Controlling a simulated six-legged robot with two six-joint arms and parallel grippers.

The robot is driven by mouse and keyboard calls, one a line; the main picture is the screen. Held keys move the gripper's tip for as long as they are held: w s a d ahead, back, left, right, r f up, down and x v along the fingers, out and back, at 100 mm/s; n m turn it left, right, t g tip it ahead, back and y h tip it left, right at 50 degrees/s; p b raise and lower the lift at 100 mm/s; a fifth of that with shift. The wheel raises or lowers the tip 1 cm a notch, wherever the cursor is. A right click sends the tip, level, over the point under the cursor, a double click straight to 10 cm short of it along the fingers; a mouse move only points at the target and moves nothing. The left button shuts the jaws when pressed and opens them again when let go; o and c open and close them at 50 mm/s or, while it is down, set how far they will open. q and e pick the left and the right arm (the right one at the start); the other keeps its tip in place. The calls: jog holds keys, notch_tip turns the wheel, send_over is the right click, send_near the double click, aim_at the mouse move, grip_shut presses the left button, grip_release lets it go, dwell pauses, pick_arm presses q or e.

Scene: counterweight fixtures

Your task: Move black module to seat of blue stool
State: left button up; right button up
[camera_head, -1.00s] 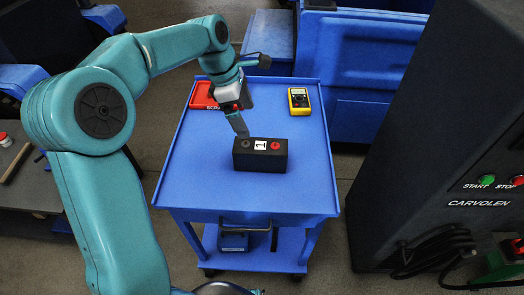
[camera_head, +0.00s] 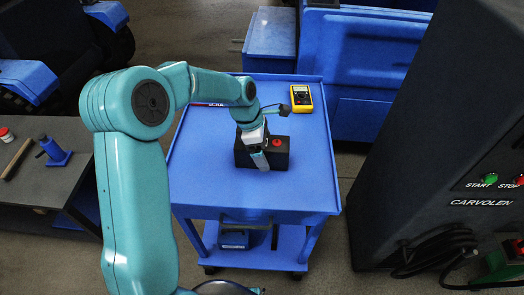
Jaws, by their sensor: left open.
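The black module (camera_head: 282,160), a dark box with a red knob on top, lies on the blue cart's top (camera_head: 200,180). My left gripper (camera_head: 261,160) is over the module's middle, pointing down and hiding much of its top and front. Its jaws are open; whether they touch the module I cannot tell. No blue stool shows clearly. A low blue block (camera_head: 270,40) stands behind the cart, but I cannot tell whether it is a stool. My right gripper is not in view.
A yellow multimeter (camera_head: 301,98) lies at the cart's back right. A red item (camera_head: 207,104) at the back left is mostly hidden by my arm. A dark machine (camera_head: 440,130) stands on the right, a workbench (camera_head: 50,185) on the left. The cart's front top is clear.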

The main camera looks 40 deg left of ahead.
pick_arm(q)
grip_shut()
jog(key=shift+w+r, duration=0.15)
jog(key=shift+r, duration=0.05)
